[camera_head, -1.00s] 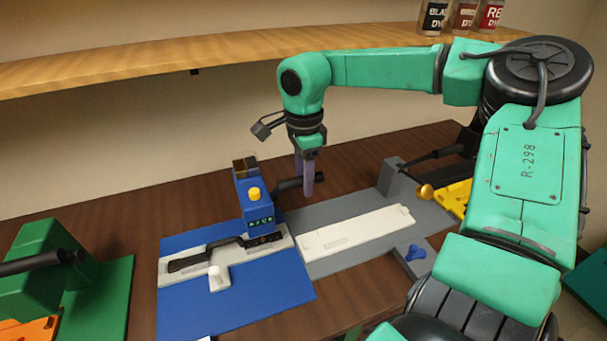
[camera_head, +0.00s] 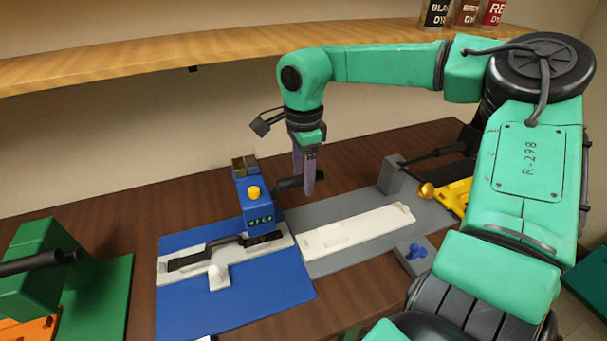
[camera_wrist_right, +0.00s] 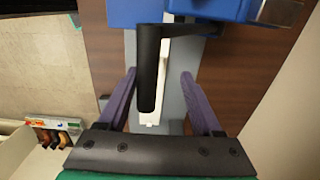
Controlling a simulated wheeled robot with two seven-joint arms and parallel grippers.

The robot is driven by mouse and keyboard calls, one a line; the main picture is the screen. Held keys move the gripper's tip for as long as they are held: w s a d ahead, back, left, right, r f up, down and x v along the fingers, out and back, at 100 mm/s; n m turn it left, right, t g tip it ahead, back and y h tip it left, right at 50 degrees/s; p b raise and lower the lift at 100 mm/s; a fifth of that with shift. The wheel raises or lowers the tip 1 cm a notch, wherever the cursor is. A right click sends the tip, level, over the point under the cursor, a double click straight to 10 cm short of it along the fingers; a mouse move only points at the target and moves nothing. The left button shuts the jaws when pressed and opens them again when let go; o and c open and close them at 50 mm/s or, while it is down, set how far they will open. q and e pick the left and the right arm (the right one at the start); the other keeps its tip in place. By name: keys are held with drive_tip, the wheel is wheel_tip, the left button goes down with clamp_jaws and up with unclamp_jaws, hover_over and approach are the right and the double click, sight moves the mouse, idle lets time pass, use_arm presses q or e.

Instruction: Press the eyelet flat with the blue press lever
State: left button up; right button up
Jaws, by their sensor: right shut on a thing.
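The blue press (camera_head: 255,200) stands on a blue base plate (camera_head: 240,300), with a yellow knob on top. Its black lever handle (camera_head: 288,183) sticks out to the right, and it also shows in the right wrist view (camera_wrist_right: 149,70). My right gripper (camera_head: 304,192) points down at the lever, with its purple fingers on either side of the handle. A black strap (camera_head: 195,259) lies on the white holder and runs under the press head. The eyelet cannot be made out. My left gripper is out of view.
A grey plate with a white bar (camera_head: 355,230) lies right of the press. A grey post (camera_head: 391,175) with a black handle and a yellow part (camera_head: 452,195) stand farther right. A green press (camera_head: 45,265) is at the left. A wooden shelf (camera_head: 200,62) with bottles runs above.

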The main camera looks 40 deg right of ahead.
wheel_tip(320, 180, up, 6)
drive_tip(key=p, duration=0.4)
drive_tip(key=shift+w, duration=0.1)
drive_tip(key=shift+f, duration=0.1)
idle(0.5)
